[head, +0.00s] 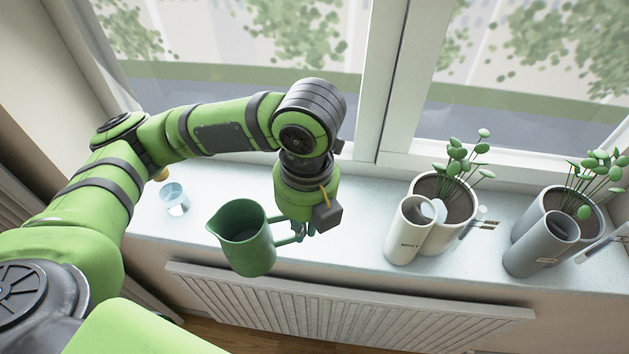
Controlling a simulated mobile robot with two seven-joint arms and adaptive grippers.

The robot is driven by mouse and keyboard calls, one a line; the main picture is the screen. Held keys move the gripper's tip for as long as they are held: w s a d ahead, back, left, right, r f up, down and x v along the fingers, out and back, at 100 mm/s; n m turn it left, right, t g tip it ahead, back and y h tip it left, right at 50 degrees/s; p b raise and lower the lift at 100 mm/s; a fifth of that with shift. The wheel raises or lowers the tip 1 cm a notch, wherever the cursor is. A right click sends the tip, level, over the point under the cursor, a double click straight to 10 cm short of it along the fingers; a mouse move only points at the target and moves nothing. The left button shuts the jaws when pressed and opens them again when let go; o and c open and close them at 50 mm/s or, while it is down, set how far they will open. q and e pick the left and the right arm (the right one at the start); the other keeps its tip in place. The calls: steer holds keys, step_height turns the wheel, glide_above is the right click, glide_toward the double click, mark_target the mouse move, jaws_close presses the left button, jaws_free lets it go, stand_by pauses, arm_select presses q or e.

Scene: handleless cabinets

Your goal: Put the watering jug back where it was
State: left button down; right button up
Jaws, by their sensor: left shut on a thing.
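The watering jug (243,240) is dark green, with its spout to the left and its handle to the right. It is roughly upright, in front of the middle-left part of the windowsill (345,200). My left gripper (299,235) is shut on the jug's handle, just right of the jug's body. The jug overlaps the sill's front edge in the picture, and I cannot tell whether its base touches anything. My right gripper is not in view.
A small glass (174,199) stands at the sill's left. A white planter (441,203) with a white cylinder (408,230) and a grey planter (563,214) with a grey cylinder (541,244) stand at the right. A radiator (345,312) is below. The sill between jug and white cylinder looks clear.

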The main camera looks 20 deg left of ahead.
arm_select(q)
steer(key=w+a+p, duration=0.3)
steer(key=w, duration=0.9)
step_height(320, 180, down, 6)
steer(key=shift+f+p, duration=0.1)
steer(key=shift+p, duration=0.85)
steer(key=shift+w+f, duration=0.2)
steer(key=shift+f, duration=0.2)
steer(key=c, duration=1.7)
jaws_free()
steer(key=shift+f, duration=0.2)
steer(key=o, duration=0.4)
